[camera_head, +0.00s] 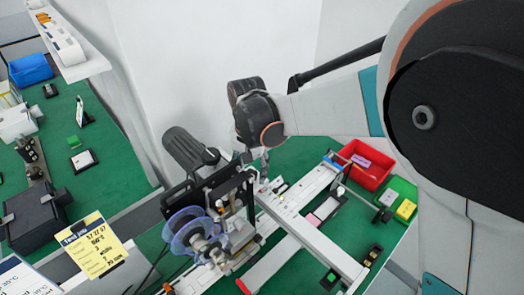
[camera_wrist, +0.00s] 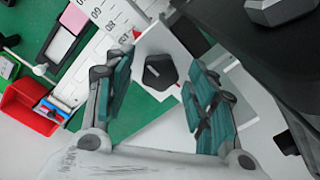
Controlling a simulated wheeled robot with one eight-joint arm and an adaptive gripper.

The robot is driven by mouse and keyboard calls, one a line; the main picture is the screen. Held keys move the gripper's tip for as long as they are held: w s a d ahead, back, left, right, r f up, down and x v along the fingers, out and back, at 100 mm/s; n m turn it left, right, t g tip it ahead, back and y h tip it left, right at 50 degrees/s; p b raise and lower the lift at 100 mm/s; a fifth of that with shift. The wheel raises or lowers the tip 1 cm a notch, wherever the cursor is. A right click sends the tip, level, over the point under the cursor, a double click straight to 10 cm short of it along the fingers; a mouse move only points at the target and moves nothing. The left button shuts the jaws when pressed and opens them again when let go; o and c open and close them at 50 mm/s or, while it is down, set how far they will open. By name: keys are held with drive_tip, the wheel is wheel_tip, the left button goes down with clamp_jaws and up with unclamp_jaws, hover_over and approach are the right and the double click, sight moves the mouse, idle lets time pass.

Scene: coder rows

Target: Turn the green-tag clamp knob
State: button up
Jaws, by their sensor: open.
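A black faceted knob (camera_wrist: 160,72) sits on a light plate in the wrist view. My gripper (camera_wrist: 161,88) is open, with one teal-padded finger to the left of the knob and the other to its right. In this view the knob appears between the fingers, with gaps on both sides. I cannot tell how far it is from the fingertips in depth. No green tag can be made out on the knob. In the head view my gripper (camera_head: 263,163) points down beside the machine on the bench, and its fingers and the knob are too small to read there.
The machine with clear purple-blue reels (camera_head: 196,235) stands close by my gripper. A red bin (camera_head: 378,176) and a green tray (camera_head: 397,190) are to the right on the green mat. A long white rail (camera_head: 312,236) crosses the bench. A yellow printed card (camera_head: 94,246) is at lower left.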

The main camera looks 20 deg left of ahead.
drive_tip(key=c, duration=1.1)
drive_tip(key=shift+o, duration=0.2)
